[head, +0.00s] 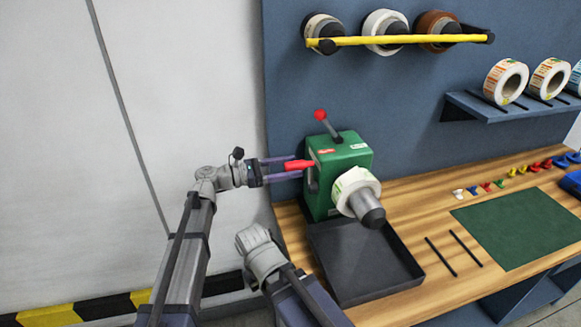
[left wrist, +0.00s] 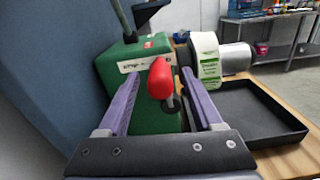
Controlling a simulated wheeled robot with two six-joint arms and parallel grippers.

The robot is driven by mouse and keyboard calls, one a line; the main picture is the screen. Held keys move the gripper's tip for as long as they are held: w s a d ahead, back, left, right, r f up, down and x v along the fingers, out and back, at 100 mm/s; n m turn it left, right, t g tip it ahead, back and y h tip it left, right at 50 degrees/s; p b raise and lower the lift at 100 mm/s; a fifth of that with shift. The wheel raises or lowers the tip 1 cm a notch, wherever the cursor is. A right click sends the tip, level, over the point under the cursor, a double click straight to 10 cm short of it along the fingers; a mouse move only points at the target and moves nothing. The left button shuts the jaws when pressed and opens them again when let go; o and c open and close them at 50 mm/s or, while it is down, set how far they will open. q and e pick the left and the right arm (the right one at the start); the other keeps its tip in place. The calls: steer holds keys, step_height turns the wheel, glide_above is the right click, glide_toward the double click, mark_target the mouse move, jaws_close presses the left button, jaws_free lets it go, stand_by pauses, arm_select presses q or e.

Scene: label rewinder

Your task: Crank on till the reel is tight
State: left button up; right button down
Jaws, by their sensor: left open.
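The green rewinder (head: 345,157) stands on the wooden bench against the blue panel. Its crank has a red handle (head: 298,165) on the left side, pointing left; in the left wrist view the handle (left wrist: 160,80) points toward the camera. My left gripper (head: 288,169) is open, with its purple fingers on either side of the handle and gaps visible in the left wrist view (left wrist: 160,92). The white label reel (head: 352,186) sits on the grey spindle at the front; it also shows in the left wrist view (left wrist: 208,56). I cannot tell how tight it is.
A red-knobbed lever (head: 320,116) rises from the rewinder's top. A black tray (head: 395,283) lies below the reel. A yellow bar (head: 400,40) crosses rolls on the panel. A green mat (head: 525,228) and two black rods lie to the right.

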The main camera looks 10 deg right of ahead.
arm_select(q)
steer(key=shift+d, duration=0.35)
steer(key=shift+c, duration=0.4)
jaws_close()
stand_by(0.9)
